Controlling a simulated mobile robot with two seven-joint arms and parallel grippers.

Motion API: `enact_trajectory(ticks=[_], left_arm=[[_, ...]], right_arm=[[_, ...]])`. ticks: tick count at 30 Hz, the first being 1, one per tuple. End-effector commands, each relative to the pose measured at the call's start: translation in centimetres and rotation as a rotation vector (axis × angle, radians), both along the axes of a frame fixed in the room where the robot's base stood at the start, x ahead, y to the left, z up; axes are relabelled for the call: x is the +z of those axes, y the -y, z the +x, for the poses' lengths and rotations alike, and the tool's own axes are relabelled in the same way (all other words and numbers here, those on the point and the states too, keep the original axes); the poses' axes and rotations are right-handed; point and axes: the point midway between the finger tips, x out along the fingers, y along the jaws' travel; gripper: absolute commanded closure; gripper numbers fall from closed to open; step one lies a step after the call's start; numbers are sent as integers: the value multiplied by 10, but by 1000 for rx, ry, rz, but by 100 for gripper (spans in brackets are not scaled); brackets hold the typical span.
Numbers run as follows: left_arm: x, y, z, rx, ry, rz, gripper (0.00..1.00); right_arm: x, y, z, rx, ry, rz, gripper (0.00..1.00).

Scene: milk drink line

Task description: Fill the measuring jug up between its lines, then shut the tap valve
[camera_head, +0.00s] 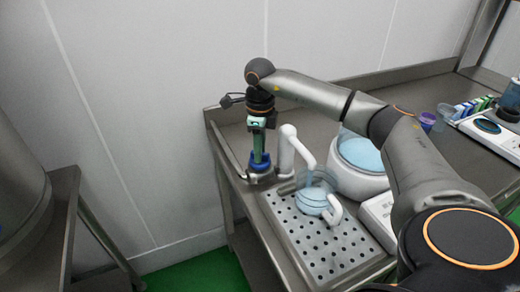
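The clear measuring jug (314,202) stands on the perforated drip tray, with its white handle (334,211) towards the lower right. Pale blue shows in it, but its lines and exact level are too small to read. The white tap (287,150) arches over from the left, with its spout end above the jug. The blue tap valve (260,162) is left of the tap. My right gripper (259,150) points straight down, its fingertips at the valve. Whether they are closed on it is too small to tell. My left gripper is out of view.
A white round vessel (357,185) with pale blue contents stands right of the jug. The drip tray (325,258) is bare at its front. Purple cups (427,121), small coloured packs and a white device (489,135) stand at the far right. A wall is behind.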

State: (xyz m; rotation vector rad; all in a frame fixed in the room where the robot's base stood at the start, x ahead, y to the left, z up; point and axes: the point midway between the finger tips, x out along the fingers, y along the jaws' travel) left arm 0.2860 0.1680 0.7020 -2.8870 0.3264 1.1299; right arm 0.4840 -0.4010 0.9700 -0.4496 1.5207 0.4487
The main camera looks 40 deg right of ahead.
Motion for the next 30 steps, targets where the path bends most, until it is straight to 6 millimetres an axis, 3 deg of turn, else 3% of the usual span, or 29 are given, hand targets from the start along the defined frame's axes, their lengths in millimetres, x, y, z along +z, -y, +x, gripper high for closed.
enact_trajectory(ticks=[4,14,30], left_arm=[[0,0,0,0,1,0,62],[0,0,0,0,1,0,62],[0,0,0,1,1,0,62]], right_arm=[[0,0,0,0,-1,0,54],[6,0,0,0,0,0,54],[108,-1,0,0,1,1,54]])
